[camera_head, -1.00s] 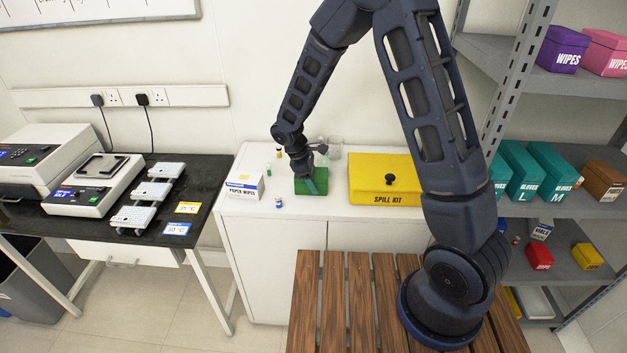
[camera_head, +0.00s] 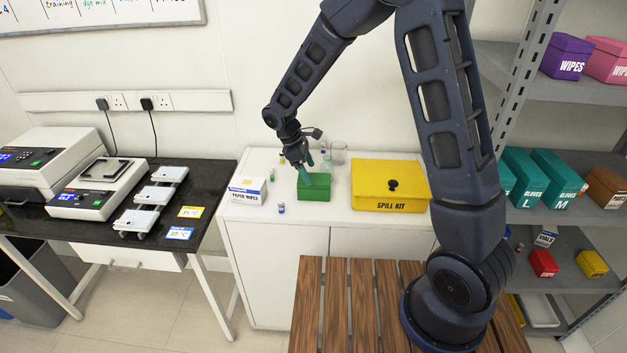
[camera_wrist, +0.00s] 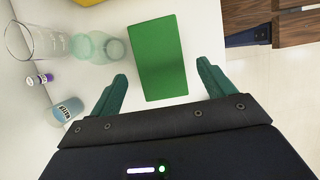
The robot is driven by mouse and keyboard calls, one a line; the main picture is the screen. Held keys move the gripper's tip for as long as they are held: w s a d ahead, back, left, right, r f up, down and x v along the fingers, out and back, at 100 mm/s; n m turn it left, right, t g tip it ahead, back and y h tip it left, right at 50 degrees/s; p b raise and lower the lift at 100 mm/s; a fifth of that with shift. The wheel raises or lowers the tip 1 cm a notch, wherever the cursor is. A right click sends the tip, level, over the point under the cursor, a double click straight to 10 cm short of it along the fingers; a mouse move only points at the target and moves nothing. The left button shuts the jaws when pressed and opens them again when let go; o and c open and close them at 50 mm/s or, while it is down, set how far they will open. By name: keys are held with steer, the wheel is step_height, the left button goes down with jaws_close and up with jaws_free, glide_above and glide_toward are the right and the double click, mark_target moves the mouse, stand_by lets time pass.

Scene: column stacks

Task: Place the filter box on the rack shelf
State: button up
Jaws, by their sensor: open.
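A plain green box (camera_head: 314,190), likely the filter box, sits on the white cabinet top. No lettering on it shows. It also shows in the wrist view (camera_wrist: 157,55) as a green rectangle from above. My gripper (camera_head: 307,168) is open right at the box, its two teal fingers apart. In the wrist view my gripper's fingertips (camera_wrist: 161,75) lie to either side of the box, with visible gaps, and nothing is held. Finger height against the box is hard to tell. The grey rack shelf (camera_head: 568,262) stands at the right with several boxes on it.
A yellow spill kit (camera_head: 390,187) stands right of the green box and a paper wipes box (camera_head: 247,191) left. Glassware (camera_head: 338,153) and small vials (camera_head: 281,208) are close by. Teal glove boxes (camera_head: 540,180) fill part of the rack's middle level; red (camera_head: 543,263) and yellow boxes (camera_head: 592,263) sit below.

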steer(key=shift+v, duration=2.3)
steer(key=s+d+r+m+t+y, duration=0.1)
steer(key=d+r+m, duration=0.3)
steer(key=d+r, duration=0.55)
steer(key=s+d+r+m+y, duration=0.15)
steer(key=d+r+m, duration=0.4)
steer(key=d, duration=0.65)
steer(key=s+d+r+m+t+y, duration=0.1)
steer(key=s+d+r+m, duration=0.1)
steer(key=s+d+m, duration=0.2)
steer(key=s+d+r+m+t+y, duration=0.1)
steer(key=s+d+r+m+t, duration=0.1)
steer(key=s+d, duration=0.7)
steer(key=shift+s+d+r+m, duration=0.15)
steer(key=shift+d+r+m, duration=0.75)
steer(key=shift+d, duration=0.25)
steer(key=shift+o, duration=0.4)
steer(key=shift+s+d+f+m+t, duration=0.15)
steer(key=shift+s+d+m+t, duration=0.2)
steer(key=shift+s, duration=0.2)
steer(key=shift+a, duration=0.1)
